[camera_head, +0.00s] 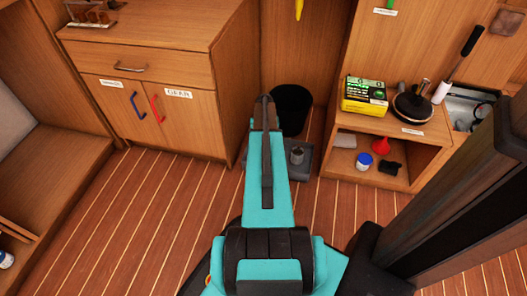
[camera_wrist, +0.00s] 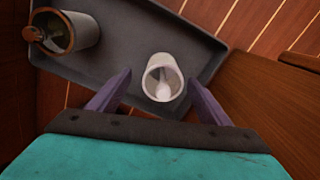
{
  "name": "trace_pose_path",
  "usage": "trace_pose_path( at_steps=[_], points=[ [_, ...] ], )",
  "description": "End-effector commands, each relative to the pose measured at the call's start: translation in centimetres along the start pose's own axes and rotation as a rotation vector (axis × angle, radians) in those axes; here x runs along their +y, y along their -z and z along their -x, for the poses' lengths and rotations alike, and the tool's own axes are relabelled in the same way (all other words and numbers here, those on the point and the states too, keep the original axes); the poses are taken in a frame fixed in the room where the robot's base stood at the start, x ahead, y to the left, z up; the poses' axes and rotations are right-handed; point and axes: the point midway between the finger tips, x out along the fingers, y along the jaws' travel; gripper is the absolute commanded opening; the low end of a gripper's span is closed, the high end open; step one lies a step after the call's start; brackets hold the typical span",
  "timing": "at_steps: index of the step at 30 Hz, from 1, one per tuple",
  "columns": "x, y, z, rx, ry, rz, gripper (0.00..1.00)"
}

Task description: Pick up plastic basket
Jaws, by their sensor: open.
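No object here is clearly a plastic basket. A black open bin (camera_head: 291,108) stands on the floor behind my arm in the head view, partly hidden by it. A small white cup-like container (camera_wrist: 164,78) lies ahead of my gripper (camera_wrist: 160,80) in the wrist view, with its open mouth facing the camera and something pale inside. My two purple fingers are spread apart on either side of it, and I see no contact. In the head view, my arm hides the fingers.
A grey tray (camera_wrist: 125,60) lies on the plank floor (camera_head: 120,220); it also holds a grey cup (camera_wrist: 85,30) with a brown object in its mouth. A wooden cabinet (camera_head: 190,60) stands left and a low shelf (camera_head: 350,135) right. The front left floor is clear.

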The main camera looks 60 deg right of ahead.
Motion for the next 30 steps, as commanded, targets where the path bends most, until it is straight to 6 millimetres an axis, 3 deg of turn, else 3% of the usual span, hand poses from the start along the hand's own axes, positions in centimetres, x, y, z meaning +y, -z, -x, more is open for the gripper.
trace_pose_path(
  at_steps=[13, 30],
  points=[
    [0.0, 0.0, -0.5, 0.0, 0.0, -0.001, 0.72],
    [-0.2, 0.1, -5.2, 0.0, 0.0, -0.002, 0.72]
  ],
)
